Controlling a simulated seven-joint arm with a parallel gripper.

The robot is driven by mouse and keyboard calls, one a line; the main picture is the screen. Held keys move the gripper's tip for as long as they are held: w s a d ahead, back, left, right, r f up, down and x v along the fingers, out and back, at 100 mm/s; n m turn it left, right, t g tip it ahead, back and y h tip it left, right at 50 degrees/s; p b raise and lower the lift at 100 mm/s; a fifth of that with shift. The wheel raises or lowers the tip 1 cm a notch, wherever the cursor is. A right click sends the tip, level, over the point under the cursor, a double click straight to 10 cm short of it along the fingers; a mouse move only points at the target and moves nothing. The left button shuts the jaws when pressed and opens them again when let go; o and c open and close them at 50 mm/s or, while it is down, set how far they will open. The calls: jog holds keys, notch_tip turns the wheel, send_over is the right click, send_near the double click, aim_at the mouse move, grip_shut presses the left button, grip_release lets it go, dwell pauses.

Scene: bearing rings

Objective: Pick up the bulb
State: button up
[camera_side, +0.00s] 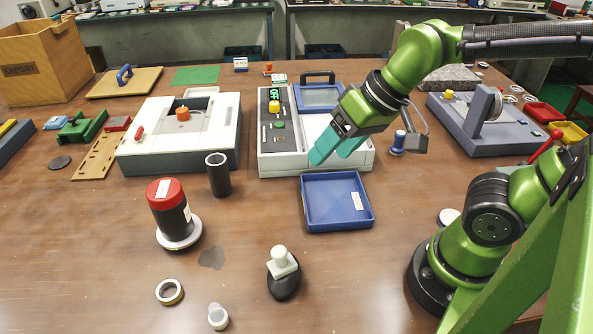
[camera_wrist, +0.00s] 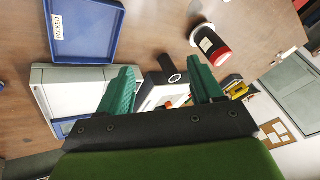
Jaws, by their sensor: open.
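No object is plainly recognizable as a bulb. Two candidates stand at the front of the table in the side view: a small pale, translucent round-topped piece (camera_side: 218,316) near the bottom edge, and a dark rounded piece with a white knob on top (camera_side: 283,270). I cannot tell which is the bulb, and neither is clearly visible in the wrist view. My gripper (camera_side: 330,154) has teal fingers and is far behind both, above the front of the grey-white tester. In the wrist view my gripper (camera_wrist: 160,66) is open, with nothing between its fingers.
An empty blue tray (camera_side: 337,226) lies in front of my gripper. A black cylinder with a red top (camera_side: 168,205), a dark upright tube (camera_side: 218,175) and a ring (camera_side: 169,292) stand to the left. A white-topped machine (camera_side: 180,150) is behind.

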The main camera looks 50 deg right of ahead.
jog(key=w+a+f+n+g, duration=0.2)
jog(key=w+a+n+g, duration=0.15)
jog(key=a, duration=0.75)
jog(key=n+g+h, duration=0.1)
jog(key=g+h, duration=0.1)
jog(key=h, duration=0.1)
send_over(214, 306)
notch_tip(214, 306, down, 4)
jog(key=f, duration=1)
jog(key=shift+s+a+f, duration=0.1)
jog(key=shift+a+f, duration=0.1)
jog(key=shift+f, duration=0.1)
jog(key=shift+d+f, duration=0.15)
jog(key=shift+f, duration=2.8)
jog(key=shift+c, duration=0.5)
jog(key=c, duration=1)
jog(key=shift+r, duration=0.1)
jog(key=shift+c, duration=0.3)
